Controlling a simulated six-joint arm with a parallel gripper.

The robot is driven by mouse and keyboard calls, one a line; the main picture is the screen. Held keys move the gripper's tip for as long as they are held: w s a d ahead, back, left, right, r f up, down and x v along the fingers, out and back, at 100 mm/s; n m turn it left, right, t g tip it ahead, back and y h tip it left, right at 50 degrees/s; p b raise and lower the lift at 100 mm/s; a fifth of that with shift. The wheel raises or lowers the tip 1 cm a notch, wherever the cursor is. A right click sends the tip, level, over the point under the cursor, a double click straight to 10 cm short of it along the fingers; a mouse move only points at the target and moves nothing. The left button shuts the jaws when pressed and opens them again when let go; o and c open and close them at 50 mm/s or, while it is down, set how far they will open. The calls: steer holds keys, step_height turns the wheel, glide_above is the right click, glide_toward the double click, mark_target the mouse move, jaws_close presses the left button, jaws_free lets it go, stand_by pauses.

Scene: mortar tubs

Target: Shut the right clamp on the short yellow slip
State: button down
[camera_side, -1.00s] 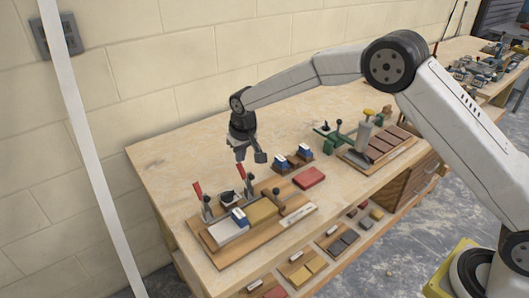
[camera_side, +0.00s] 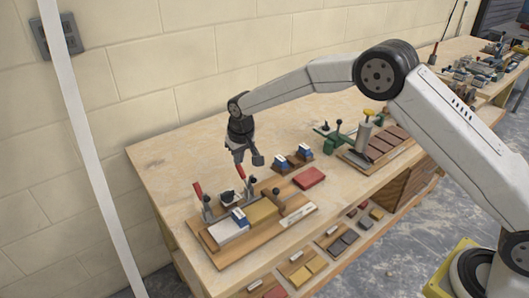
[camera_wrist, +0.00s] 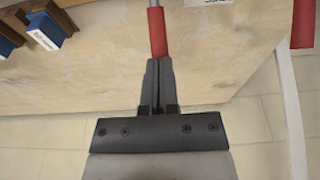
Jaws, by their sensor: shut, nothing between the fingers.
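The short yellow slip (camera_side: 263,211) lies on the wooden fixture board (camera_side: 238,253) in the side view, to the right of a white slip (camera_side: 226,232). The right clamp (camera_side: 248,189) stands behind the yellow slip, its red handle (camera_side: 241,172) raised and tilted to the left. My gripper (camera_side: 247,158) is above this handle. In the wrist view my gripper (camera_wrist: 157,62) has its fingers together and empty, with a red handle (camera_wrist: 157,32) lined up just beyond the tips. I cannot tell whether they touch. The clamp's pad is too small to judge.
The left clamp (camera_side: 205,208) stands nearby, its red handle also up. A blue block (camera_side: 239,217) sits between the slips. A stand with blue-topped pieces (camera_side: 292,161) and a red block (camera_side: 309,178) are to the right. The back left of the bench is clear.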

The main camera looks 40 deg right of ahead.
steer(key=shift+w+f, duration=0.1)
steer(key=shift+f, duration=0.15)
stand_by(0.3)
steer(key=shift+w+f, duration=0.35)
steer(key=shift+f, duration=0.3)
steer(key=shift+r, duration=3.55)
